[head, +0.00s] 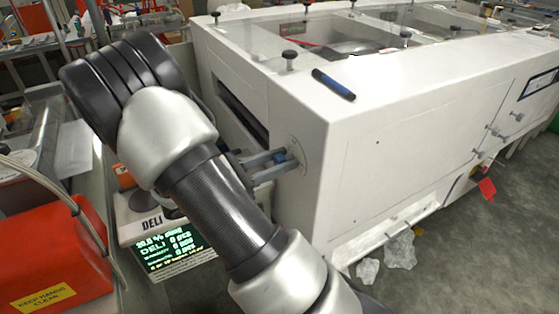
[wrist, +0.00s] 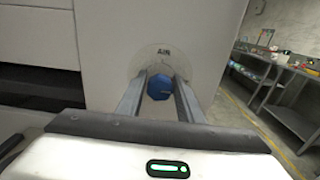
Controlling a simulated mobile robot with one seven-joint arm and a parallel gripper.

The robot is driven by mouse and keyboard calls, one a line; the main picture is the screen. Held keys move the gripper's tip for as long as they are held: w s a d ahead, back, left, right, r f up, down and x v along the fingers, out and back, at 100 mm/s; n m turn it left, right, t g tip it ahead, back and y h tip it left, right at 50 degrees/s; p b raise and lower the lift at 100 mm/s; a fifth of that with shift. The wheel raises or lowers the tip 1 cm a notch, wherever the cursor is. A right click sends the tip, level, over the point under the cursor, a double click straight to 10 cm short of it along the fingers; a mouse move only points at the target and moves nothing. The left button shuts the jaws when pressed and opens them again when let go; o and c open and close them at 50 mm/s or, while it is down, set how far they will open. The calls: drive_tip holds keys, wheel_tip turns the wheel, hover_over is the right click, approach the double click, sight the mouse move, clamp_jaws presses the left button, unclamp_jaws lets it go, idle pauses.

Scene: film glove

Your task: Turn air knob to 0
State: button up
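The air knob (wrist: 159,88) is a blue knob on a pale round plate marked AIR, on the white machine's end face. In the wrist view it sits between the two fingers of my gripper (wrist: 161,79). The fingers stand apart, one on each side, and a narrow gap seems to show beside the knob. In the head view my gripper (head: 287,156) reaches the round dial plate (head: 301,158), and a bit of blue (head: 280,157) shows between the fingers. The knob's pointer and any scale numbers are too small or hidden to read.
The white machine (head: 400,110) fills the right, with a blue marker (head: 334,84) and black knobs on top. A dark slot (wrist: 40,85) opens left of the dial. A scale with a green display (head: 172,250) and a red box (head: 50,250) stand below and left of my arm.

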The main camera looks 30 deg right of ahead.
drive_tip(key=c, duration=0.6)
drive_tip(key=shift+o, duration=0.2)
drive_tip(key=shift+r+p, duration=0.1)
drive_tip(key=shift+p, duration=0.25)
drive_tip(key=n+p, duration=0.1)
drive_tip(key=p, duration=0.1)
drive_tip(key=n+p, duration=0.1)
drive_tip(key=shift+r+n+p, duration=0.2)
drive_tip(key=shift+n+p, duration=0.1)
drive_tip(key=shift+p, duration=0.05)
drive_tip(key=n+p, duration=0.5)
drive_tip(key=shift+f+p, duration=0.1)
drive_tip(key=shift+p, duration=0.25)
drive_tip(key=n+p, duration=0.3)
drive_tip(key=n, duration=0.2)
drive_tip(key=shift+f+n, duration=0.15)
drive_tip(key=shift+n, duration=0.25)
drive_tip(key=shift+f+n+p, duration=0.15)
drive_tip(key=shift+n+p, duration=1)
drive_tip(key=shift+n, duration=1.05)
